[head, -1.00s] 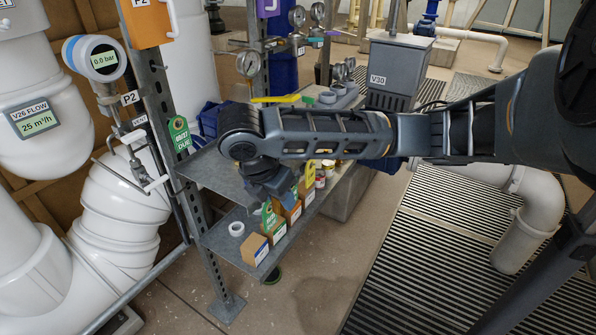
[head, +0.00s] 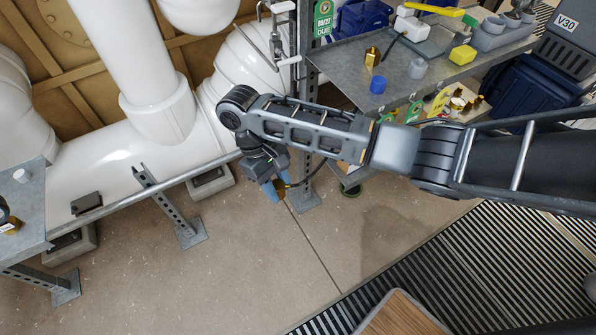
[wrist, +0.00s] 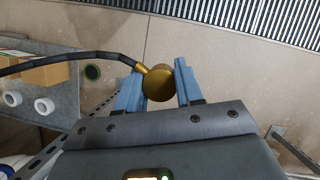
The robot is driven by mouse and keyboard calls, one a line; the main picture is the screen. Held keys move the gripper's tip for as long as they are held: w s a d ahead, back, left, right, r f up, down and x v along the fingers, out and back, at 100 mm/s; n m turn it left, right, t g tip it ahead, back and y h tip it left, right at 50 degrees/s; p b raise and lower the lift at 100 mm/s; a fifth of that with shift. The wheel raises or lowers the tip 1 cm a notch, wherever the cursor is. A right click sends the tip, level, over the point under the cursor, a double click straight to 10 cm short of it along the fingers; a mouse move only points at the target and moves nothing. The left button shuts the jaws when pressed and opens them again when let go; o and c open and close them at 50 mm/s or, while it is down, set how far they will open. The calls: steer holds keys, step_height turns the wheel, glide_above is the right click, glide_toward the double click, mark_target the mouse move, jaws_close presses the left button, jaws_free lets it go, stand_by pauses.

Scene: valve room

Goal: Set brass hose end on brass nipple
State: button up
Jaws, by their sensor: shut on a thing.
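My gripper (head: 275,188) points down over the bare floor, left of the shelf unit. In the wrist view, my gripper (wrist: 157,82) is shut on the brass hose end (wrist: 158,86), a round brass piece with its flat face toward the camera. A black hose (wrist: 95,57) runs from it to the left. In the head view, the hose end is small and mostly hidden by the blue fingers. A brass fitting (head: 372,57) stands on the upper shelf. Another brass-coloured piece (head: 11,227) sits at the left edge. I cannot tell whether either is the brass nipple.
The upper shelf (head: 345,72) also holds a blue cap (head: 377,85), a grey cup and a yellow block. A metal table (head: 25,212) is at far left. White pipes (head: 110,180), a rail and steel posts stand behind. The floor (head: 230,275) below is clear.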

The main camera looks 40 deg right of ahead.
steer(key=s+a+f+m, duration=0.1)
steer(key=s+f, duration=1.5)
steer(key=shift+a+f+m+y, duration=0.2)
steer(key=shift+f+m+y, duration=0.05)
steer(key=shift+m+y, duration=0.15)
stand_by(0.4)
steer(key=shift+s+a+f, duration=0.1)
steer(key=shift+a, duration=0.45)
